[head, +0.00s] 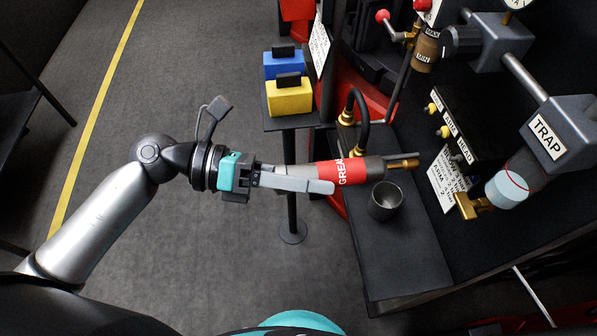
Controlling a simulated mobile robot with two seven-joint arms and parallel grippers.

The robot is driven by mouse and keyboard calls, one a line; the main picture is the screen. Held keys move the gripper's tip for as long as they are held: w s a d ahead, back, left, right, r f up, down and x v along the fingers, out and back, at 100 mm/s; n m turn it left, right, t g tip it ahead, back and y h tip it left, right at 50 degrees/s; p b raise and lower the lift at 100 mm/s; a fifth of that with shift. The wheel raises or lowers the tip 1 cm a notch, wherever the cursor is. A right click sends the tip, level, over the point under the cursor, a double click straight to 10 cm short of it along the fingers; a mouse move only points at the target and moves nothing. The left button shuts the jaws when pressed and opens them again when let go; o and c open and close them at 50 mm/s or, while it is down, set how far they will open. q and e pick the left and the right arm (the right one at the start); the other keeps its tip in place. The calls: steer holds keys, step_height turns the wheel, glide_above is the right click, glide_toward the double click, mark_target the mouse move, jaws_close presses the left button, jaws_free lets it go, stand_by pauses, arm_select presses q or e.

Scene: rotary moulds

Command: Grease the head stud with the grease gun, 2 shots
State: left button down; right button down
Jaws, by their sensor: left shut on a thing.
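The grease gun (340,172) is a grey cylinder with a red label and a brass nozzle at its right end. My left gripper (318,178) is shut on the gun's left part and holds it roughly level over the dark shelf. The nozzle points right toward a black panel (466,125) with a column of studs. The head stud (457,158) is the lowest, small and grey, beside the HEAD label. The nozzle tip appears apart from it. The two studs above it wear yellow caps. My right gripper is not in view.
A grey metal cup (386,203) stands on the dark shelf (405,260) below the nozzle. A brass tap (468,206) and clear bowl hang under the TRAP block (560,135) at right. Blue and yellow boxes (289,98) sit on a stand behind. Open floor lies left.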

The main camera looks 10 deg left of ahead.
mark_target(345, 176)
arm_select(q)
steer(key=shift+w+d+r, duration=0.1)
steer(key=shift+w+d, duration=0.1)
steer(key=shift+d, duration=0.35)
steer(key=shift+w+d+r, duration=0.1)
steer(key=shift+w+d, duration=0.05)
steer(key=shift+d, duration=0.4)
steer(key=shift+w+d+p, duration=0.2)
steer(key=shift+d+p, duration=0.05)
steer(key=shift+d, duration=0.3)
steer(key=shift+w+d+p, duration=0.15)
steer(key=shift+d+p, duration=0.1)
steer(key=shift+d, duration=0.25)
steer(key=shift+w+d+f, duration=0.1)
steer(key=shift+d, duration=0.2)
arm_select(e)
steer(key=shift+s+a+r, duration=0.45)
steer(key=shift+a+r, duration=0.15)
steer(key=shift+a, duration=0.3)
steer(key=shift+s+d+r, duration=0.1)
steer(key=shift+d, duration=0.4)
